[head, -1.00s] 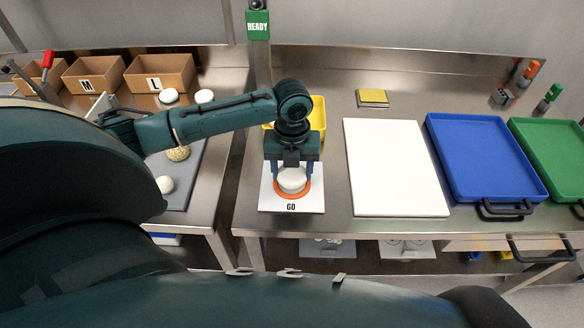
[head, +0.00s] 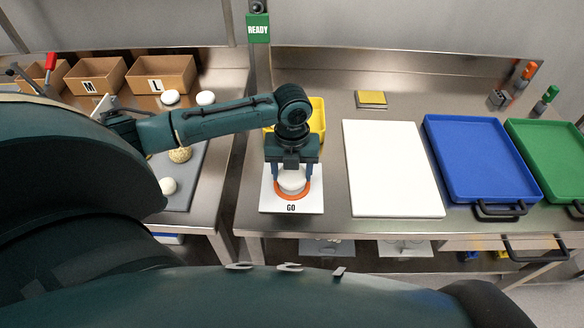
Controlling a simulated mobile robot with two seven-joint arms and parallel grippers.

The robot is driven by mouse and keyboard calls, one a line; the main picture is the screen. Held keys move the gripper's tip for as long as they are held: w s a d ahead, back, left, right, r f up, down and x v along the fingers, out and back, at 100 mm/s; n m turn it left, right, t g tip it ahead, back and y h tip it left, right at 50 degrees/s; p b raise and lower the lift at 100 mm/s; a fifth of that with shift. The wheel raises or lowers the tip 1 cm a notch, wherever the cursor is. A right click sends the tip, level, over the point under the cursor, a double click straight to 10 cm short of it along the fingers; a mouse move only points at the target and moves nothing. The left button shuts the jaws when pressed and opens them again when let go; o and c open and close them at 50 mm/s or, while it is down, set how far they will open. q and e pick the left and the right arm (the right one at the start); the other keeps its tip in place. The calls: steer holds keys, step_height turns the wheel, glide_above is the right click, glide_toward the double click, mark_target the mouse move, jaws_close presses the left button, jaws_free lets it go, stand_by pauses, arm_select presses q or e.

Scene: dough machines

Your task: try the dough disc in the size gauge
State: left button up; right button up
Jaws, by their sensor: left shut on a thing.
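A white dough disc (head: 292,181) is between the fingers of my left gripper (head: 292,176), which points down and is shut on it. The disc is at the orange ring of the size gauge (head: 309,201), a white plate marked GO near the front edge of the steel table. The orange ring shows around the disc's front and sides. I cannot tell whether the disc lies inside the ring or just above it. The gripper hides the back of the ring. My right gripper is not in view.
A yellow bin (head: 318,117) stands behind the gauge. A white board (head: 394,168), a blue tray (head: 480,158) and a green tray (head: 550,150) lie to the right. Cardboard boxes (head: 163,74) and dough balls (head: 168,186) are on the left table. A READY sign (head: 258,28) stands behind.

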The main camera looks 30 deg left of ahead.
arm_select(q)
steer(key=shift+f, duration=0.45)
steer(key=shift+f, duration=0.4)
stand_by(0.6)
steer(key=o, duration=1)
steer(key=shift+o, duration=0.3)
